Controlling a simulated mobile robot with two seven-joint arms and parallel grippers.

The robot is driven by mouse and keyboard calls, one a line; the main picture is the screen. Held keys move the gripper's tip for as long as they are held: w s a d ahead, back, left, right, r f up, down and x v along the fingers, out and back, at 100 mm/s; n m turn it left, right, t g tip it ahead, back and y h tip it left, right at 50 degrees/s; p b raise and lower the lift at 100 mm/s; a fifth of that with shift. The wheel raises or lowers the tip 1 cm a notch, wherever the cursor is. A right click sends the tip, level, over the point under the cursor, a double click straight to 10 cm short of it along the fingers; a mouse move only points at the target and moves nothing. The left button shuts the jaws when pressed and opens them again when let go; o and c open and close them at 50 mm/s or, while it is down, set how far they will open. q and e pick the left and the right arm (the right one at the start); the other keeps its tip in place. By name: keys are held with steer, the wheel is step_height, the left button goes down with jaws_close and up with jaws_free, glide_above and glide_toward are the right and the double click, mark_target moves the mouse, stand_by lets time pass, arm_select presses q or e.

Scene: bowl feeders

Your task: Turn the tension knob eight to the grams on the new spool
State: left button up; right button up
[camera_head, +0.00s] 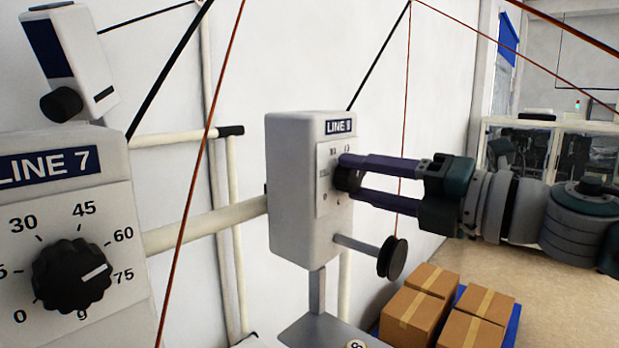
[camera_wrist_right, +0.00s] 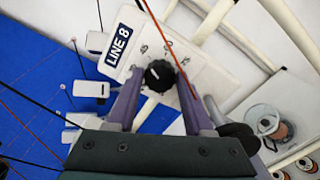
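The LINE 8 tension unit (camera_head: 295,190) is a pale box with a dial panel, on a post in the middle of the head view. Its black tension knob (camera_head: 347,179) is partly hidden by my right gripper (camera_head: 346,176), whose two purple fingers lie above and below it. In the right wrist view the knob (camera_wrist_right: 160,76) sits closely between my fingertips (camera_wrist_right: 160,80), which appear to hold it. A copper-coloured spool (camera_wrist_right: 265,121) stands at the right. My left gripper is out of view.
A dark pulley (camera_head: 392,258) juts out below the LINE 8 dial. Thin red threads cross the view.

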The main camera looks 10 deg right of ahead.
steer(key=o, duration=0.4)
steer(key=shift+s+d+f, duration=0.1)
steer(key=shift+s+d, duration=0.2)
steer(key=b+v, duration=0.4)
steer(key=v, duration=0.5)
steer(key=shift+b, duration=0.4)
